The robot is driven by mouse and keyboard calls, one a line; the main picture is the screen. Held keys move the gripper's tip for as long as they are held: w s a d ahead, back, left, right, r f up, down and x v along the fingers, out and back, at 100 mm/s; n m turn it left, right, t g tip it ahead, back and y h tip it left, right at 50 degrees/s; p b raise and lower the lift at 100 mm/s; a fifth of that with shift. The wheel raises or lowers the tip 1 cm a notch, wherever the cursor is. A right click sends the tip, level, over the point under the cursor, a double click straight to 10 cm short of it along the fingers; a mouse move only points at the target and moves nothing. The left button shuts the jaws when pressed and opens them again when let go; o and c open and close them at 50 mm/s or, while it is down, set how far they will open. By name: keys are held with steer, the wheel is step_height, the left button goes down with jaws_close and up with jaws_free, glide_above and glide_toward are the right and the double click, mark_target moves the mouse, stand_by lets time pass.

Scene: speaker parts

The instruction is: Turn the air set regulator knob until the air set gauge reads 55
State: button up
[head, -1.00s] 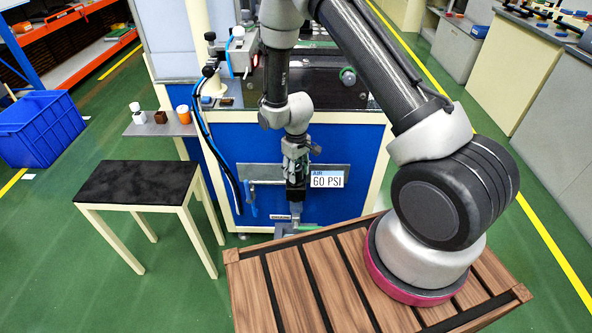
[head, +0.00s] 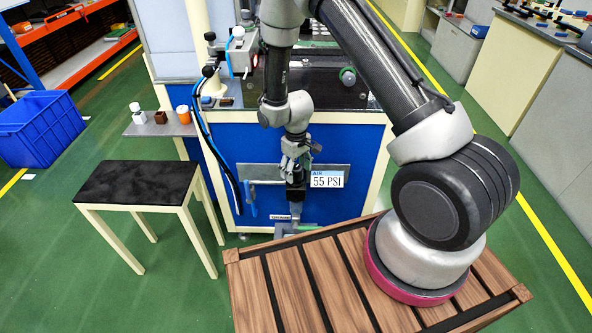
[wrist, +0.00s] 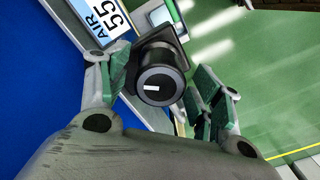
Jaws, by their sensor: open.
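The air set gauge (head: 327,179) is a white label with a blue strip on the blue cabinet front. It reads 55 PSI, and part of it shows turned on its side in the wrist view (wrist: 112,22). The regulator knob (wrist: 158,86) is black and round, with a white mark on its face. My gripper (wrist: 163,88) is open, its green-padded fingers on either side of the knob. The left finger is close beside the knob; I cannot tell whether it touches. The right finger stands apart from it. In the head view my gripper (head: 296,160) largely hides the knob.
A wooden slatted platform (head: 290,283) is in front. A blue crate (head: 40,128) is farther left. Green floor lies open between.

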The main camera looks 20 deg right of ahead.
mark_target(296, 167)
step_height(296, 167, up, 12)
steer(key=shift+f, duration=0.2)
stand_by(0.4)
steer(key=s+d+r+m+t, duration=0.1)
steer(key=s+d+r, duration=0.4)
steer(key=s+r, duration=0.3)
steer(key=s+d+r+m+t, duration=0.2)
steer(key=s+d+r, duration=0.3)
steer(key=s+r, duration=0.4)
steer(key=s+d+r+m+t, duration=0.1)
steer(key=s+d+r, duration=0.3)
steer(key=s+r, duration=0.5)
steer(key=shift+s+d+r+m, duration=0.35)
steer(key=shift+r+m, duration=0.35)
steer(key=shift+r, duration=2.5)
steer(key=shift+w, duration=0.1)
